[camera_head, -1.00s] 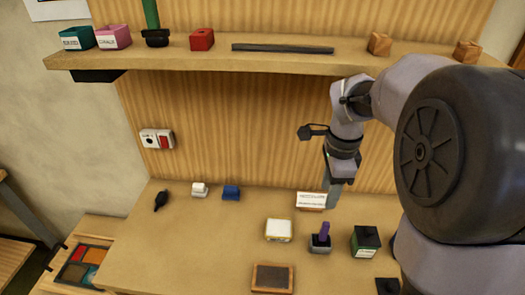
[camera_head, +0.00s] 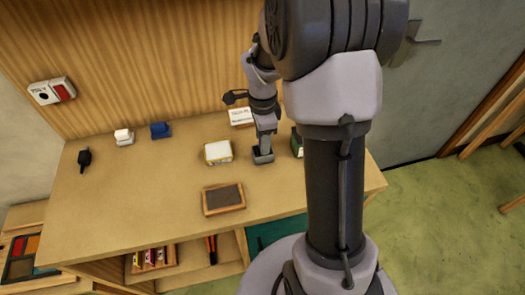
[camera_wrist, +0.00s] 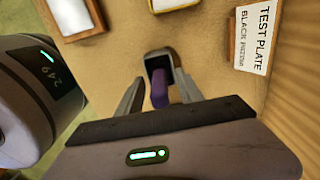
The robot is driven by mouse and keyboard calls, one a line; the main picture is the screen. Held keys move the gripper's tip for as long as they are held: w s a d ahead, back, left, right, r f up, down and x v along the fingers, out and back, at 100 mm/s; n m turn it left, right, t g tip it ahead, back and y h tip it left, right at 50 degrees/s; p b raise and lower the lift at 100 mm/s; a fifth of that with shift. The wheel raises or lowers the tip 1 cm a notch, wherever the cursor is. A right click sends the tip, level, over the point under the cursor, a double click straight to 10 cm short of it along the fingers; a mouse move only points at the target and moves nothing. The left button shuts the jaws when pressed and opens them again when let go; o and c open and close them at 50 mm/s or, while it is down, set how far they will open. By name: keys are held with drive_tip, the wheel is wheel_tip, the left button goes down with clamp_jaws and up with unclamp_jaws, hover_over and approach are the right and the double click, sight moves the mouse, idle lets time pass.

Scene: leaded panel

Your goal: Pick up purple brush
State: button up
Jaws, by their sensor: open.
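The purple brush (camera_wrist: 159,92) stands in a small grey holder (camera_wrist: 158,60) with a dark inside, seen in the wrist view. My gripper (camera_wrist: 160,80) is open, with one finger on each side of the brush. I cannot tell whether either finger touches it. In the head view my gripper (camera_head: 264,146) points down over the holder (camera_head: 263,157) on the bench, and the brush is hidden there.
A white-topped tin (camera_head: 218,151) and a wood-framed dark slate (camera_head: 223,198) lie left of the holder. A test plate sign (camera_wrist: 254,38) stands close by. A green box (camera_head: 297,143) is partly hidden behind my arm.

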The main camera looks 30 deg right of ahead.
drive_tip(key=shift+r, duration=0.1)
drive_tip(key=shift+c, duration=0.2)
clamp_jaws()
wheel_tip(320, 180, up, 10)
drive_tip(key=p, duration=0.3)
drive_tip(key=shift+p, duration=0.4)
